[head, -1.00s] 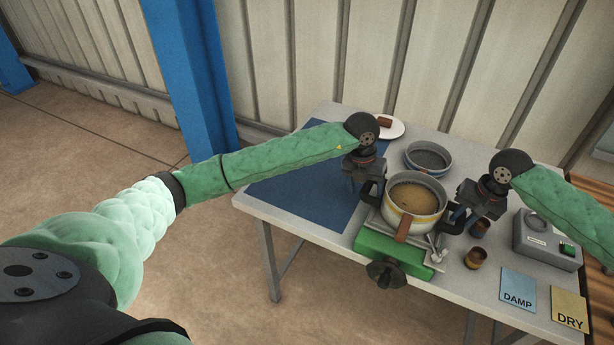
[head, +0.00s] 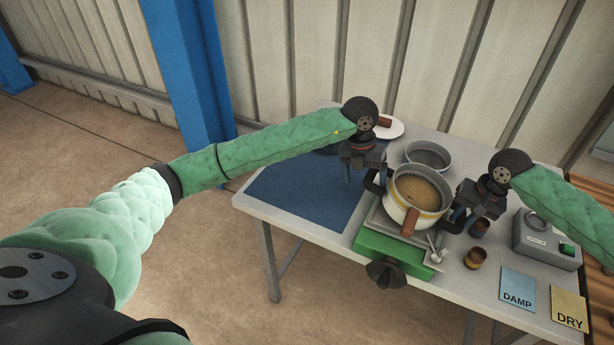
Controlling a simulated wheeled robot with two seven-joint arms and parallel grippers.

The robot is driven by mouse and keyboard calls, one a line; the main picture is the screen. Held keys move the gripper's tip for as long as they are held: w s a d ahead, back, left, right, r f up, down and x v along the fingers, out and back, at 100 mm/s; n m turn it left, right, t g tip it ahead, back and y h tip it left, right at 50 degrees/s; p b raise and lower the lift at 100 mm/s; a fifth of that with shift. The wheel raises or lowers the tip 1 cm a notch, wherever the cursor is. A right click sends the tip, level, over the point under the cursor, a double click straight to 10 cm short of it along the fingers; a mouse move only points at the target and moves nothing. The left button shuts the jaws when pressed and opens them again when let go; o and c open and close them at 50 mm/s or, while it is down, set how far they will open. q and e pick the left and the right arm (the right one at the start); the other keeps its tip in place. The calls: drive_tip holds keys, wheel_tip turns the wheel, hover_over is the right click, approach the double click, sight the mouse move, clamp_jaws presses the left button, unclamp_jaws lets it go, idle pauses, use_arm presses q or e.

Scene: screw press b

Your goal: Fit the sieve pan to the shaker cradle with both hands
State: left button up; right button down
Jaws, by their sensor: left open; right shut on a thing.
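The sieve pan (head: 430,214) is a pale round pot with a yellow band, sandy contents, two black side handles and a brown block on its front. It sits over the shaker cradle (head: 390,249), a green base with a grey top plate and a dark front knob. The pan looks tilted, its left side higher; whether it touches the cradle is hidden. My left gripper (head: 363,178) is open beside the left handle (head: 373,187); whether it touches the handle is unclear. My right gripper (head: 459,214) is shut on the right handle (head: 454,225).
A second round sieve (head: 428,157) stands behind the pan. A white plate (head: 392,128) with a brown piece is at the back. Two small cups (head: 475,259), a grey control box (head: 545,240) and DAMP (head: 517,287) and DRY cards are at right. The blue mat (head: 300,195) is mostly clear.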

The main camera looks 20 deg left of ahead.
use_arm(q)
drive_tip(key=shift+o, duration=0.6)
wheel_tip(320, 180, up, 8)
drive_tip(key=a, duration=0.1)
drive_tip(key=shift+a, duration=0.3)
drive_tip(key=shift+w+f, duration=0.1)
drive_tip(key=shift+f, duration=0.05)
use_arm(e)
drive_tip(key=c, duration=1.2)
unclamp_jaws()
drive_tip(key=shift+c, duration=0.2)
drive_tip(key=shift+o, duration=0.5)
drive_tip(key=o, duration=0.7)
use_arm(q)
drive_tip(key=shift+d, duration=0.3)
use_arm(e)
drive_tip(key=o, duration=0.4)
drive_tip(key=shift+s+d, duration=0.1)
drive_tip(key=shift+d, duration=0.05)
use_arm(q)
drive_tip(key=shift+a, duration=0.15)
use_arm(e)
drive_tip(key=shift+a, duration=0.2)
drive_tip(key=shift+c, duration=1)
drive_tip(key=shift+r, duration=0.1)
